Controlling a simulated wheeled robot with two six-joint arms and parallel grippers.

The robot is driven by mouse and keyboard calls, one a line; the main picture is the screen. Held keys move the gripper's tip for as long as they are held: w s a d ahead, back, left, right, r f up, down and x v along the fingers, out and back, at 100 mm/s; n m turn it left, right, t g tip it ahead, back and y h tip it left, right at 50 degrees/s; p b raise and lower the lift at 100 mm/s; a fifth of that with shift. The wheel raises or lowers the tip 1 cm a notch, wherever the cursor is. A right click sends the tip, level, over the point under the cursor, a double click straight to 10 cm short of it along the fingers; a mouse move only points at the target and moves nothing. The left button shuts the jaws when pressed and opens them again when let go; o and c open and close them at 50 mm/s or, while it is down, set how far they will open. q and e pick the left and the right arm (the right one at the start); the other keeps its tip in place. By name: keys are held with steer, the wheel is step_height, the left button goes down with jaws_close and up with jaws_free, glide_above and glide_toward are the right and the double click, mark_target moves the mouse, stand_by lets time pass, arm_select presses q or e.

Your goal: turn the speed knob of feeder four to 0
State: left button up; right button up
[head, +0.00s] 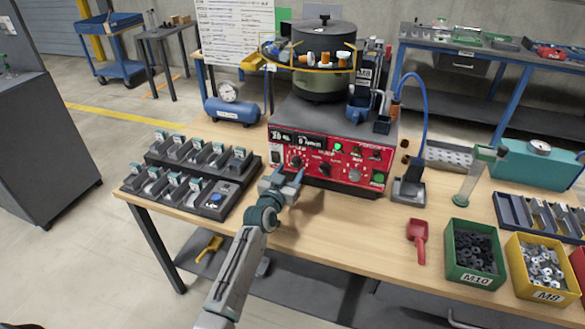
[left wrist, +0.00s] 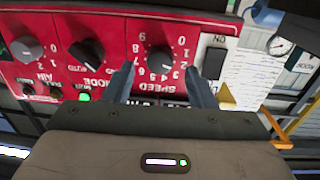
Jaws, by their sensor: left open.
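The red front panel (head: 333,158) of the feeder carries the black speed knob (head: 296,161). In the left wrist view the panel is upside down, and the speed knob (left wrist: 160,59) sits inside a ring of white numbers above the word SPEED. I cannot tell for sure which number its pointer marks. My left gripper (head: 288,174) is open just in front of the panel's left part. In the left wrist view its two fingers (left wrist: 162,76) stand either side of the knob with gaps, and nothing is held. My right gripper is not in view.
A black rack of small parts (head: 190,172) stands left of my gripper. A red scoop (head: 418,240) and a green bin (head: 474,262) lie to the right. The table front is clear.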

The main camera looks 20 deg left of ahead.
mark_target(296, 163)
arm_select(q)
steer(key=shift+w, duration=1)
steer(key=shift+w+d, duration=0.1)
steer(key=shift+w, duration=0.2)
steer(key=c, duration=1)
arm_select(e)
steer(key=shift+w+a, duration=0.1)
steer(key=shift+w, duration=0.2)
